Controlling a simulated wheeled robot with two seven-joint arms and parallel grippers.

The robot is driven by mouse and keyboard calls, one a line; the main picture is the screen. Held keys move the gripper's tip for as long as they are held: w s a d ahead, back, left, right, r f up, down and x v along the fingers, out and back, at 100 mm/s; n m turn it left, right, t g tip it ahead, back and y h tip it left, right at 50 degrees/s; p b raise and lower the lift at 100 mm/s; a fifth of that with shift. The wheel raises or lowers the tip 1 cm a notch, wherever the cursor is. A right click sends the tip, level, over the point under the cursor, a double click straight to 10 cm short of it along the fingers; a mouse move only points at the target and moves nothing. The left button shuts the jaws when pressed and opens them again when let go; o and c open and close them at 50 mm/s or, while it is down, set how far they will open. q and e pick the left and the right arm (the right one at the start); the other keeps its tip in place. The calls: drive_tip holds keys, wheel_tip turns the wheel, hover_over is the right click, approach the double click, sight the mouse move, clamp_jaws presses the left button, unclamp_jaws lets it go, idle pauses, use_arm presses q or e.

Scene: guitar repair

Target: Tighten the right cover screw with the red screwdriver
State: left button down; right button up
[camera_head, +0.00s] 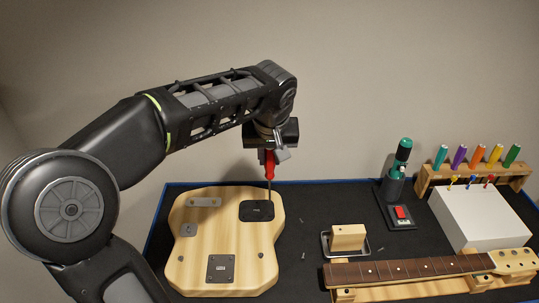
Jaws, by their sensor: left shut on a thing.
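My left gripper (272,150) comes in from the left and points down above the far right part of the guitar body. It is shut on the red screwdriver (269,165), which it holds upright. The screwdriver's thin shaft reaches down to the right end of the black cover (255,212) on the wooden guitar body (215,242). The tip is at or very near the cover's right edge. The right cover screw is too small to make out, and I cannot tell whether the tip touches it. My right gripper is not in view.
A guitar neck (420,270) lies at the front right. A wooden block (348,237) sits in a small tray. A green tool (402,160) stands on a base with a red switch. A white box (480,215) and a rack of coloured handles (482,167) are at the right.

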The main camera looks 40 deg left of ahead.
sight(268, 172)
use_arm(q)
wheel_tip(268, 172, down, 3)
drive_tip(key=shift+f+b, duration=0.15)
drive_tip(key=shift+b, duration=0.75)
drive_tip(key=shift+f+b, duration=0.7)
drive_tip(key=shift+b, duration=0.05)
drive_tip(key=shift+f+n+g+y+b, duration=0.1)
drive_tip(key=shift+n+g+y+b, duration=0.3)
drive_tip(key=shift+n, duration=0.8)
drive_tip(key=n+g, duration=0.1)
drive_tip(key=n, duration=0.2)
drive_tip(key=shift+y, duration=0.3)
drive_tip(key=n+g, duration=0.1)
drive_tip(key=n, duration=0.2)
drive_tip(key=shift+s+a, duration=0.1)
drive_tip(key=shift+s, duration=0.05)
